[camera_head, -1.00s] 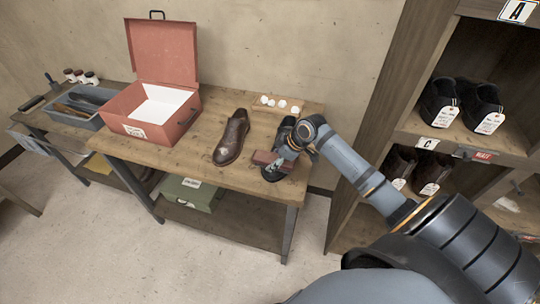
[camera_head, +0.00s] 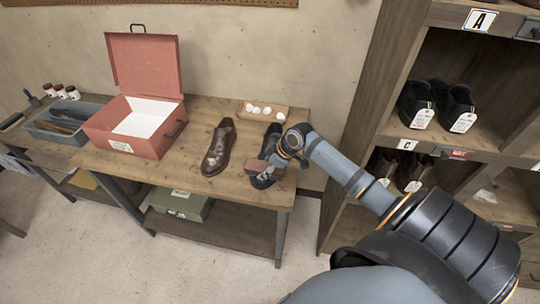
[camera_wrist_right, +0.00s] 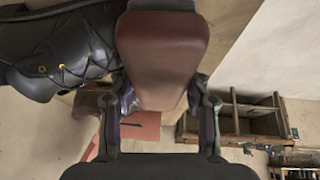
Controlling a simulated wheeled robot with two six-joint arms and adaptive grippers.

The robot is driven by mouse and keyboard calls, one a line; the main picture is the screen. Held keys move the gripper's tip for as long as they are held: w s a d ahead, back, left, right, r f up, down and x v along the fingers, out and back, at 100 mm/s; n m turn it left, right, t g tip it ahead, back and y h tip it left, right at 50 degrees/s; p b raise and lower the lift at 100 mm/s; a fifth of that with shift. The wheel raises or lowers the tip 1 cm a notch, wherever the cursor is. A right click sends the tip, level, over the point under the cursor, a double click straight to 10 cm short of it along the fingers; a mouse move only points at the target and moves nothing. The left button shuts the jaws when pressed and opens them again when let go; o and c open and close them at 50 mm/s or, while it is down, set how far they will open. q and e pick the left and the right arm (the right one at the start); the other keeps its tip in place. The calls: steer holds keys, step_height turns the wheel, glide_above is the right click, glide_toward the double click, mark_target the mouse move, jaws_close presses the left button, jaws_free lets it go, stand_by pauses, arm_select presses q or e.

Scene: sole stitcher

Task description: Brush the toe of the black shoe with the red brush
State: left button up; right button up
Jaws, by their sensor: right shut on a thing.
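The black shoe (camera_head: 271,140) stands on the wooden bench with its toe (camera_head: 262,183) towards the front edge. My right gripper (camera_head: 276,162) is shut on the red brush (camera_head: 257,165), which lies across the front part of the shoe in the head view. In the right wrist view the brush (camera_wrist_right: 162,55) sits between the fingers (camera_wrist_right: 163,105), and the laced black shoe (camera_wrist_right: 65,45) is beside it on the left. I cannot tell whether the bristles touch the shoe. The gripper and brush hide part of the shoe. My left gripper is not in view.
A brown shoe (camera_head: 219,148) stands left of the black one. An open red box (camera_head: 165,138) is farther left on the bench (camera_head: 200,188). A small tray of white round things (camera_head: 264,110) is behind the shoes. A shoe shelf (camera_head: 352,130) rises at the right.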

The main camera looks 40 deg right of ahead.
mark_target(256, 164)
steer(key=shift+w+a, duration=0.4)
steer(key=shift+w, duration=0.05)
steer(key=shift+w+a+f+b, duration=0.1)
steer(key=shift+w+a+b, duration=0.35)
steer(key=shift+w+b, duration=0.1)
steer(key=shift+w+a, duration=0.5)
steer(key=shift+w, duration=0.05)
steer(key=shift+s+d+r+p, duration=0.2)
steer(key=shift+s+d+p, duration=0.45)
steer(key=shift+p, duration=0.3)
steer(key=shift+s+d+f+p, duration=0.1)
steer(key=shift+s+d+p, duration=0.2)
steer(key=shift+s+p, duration=0.15)
steer(key=shift+s+d+f, duration=0.1)
